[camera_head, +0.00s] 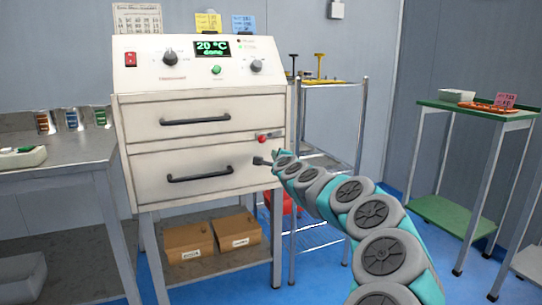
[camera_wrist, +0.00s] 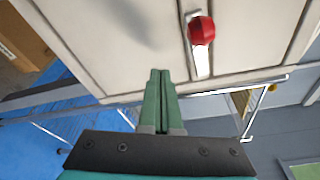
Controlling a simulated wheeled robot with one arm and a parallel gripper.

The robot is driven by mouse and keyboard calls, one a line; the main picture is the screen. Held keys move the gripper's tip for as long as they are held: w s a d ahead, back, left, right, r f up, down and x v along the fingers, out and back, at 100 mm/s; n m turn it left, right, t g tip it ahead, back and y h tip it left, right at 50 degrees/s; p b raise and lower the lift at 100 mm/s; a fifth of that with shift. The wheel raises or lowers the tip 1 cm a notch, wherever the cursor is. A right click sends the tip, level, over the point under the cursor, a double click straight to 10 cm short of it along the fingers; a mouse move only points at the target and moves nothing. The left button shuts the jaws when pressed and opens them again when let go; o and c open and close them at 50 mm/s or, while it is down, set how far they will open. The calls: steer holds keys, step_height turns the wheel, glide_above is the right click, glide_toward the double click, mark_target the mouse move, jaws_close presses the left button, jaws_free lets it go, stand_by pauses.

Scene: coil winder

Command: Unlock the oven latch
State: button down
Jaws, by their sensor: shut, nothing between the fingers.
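The oven (camera_head: 130,115) is a cream cabinet with two drawer-like fronts and black bar handles. Its latch has a red ball knob (camera_head: 262,138) at the right edge of the front, near the gap between the two fronts. In the wrist view the red knob (camera_wrist: 202,29) sits on a pale metal latch strip (camera_wrist: 201,62). My gripper (camera_head: 260,160) is just below the knob in the head view. In the wrist view the green fingers of my gripper (camera_wrist: 160,73) are shut and empty, to the left of the latch strip and apart from the knob.
A grey bench (camera_head: 60,155) adjoins the oven on the left. A wire rack (camera_head: 355,120) stands close on its right, and a green-topped table (camera_head: 475,108) is farther right. Cardboard boxes (camera_head: 188,240) lie on the shelf below. Blue floor is clear between rack and table.

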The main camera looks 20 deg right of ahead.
steer(key=s+a+r, duration=0.1)
steer(key=s+r, duration=0.1)
steer(key=s, duration=0.7)
steer(key=shift+s, duration=0.15)
steer(key=shift+a+r, duration=0.1)
steer(key=shift+a, duration=0.1)
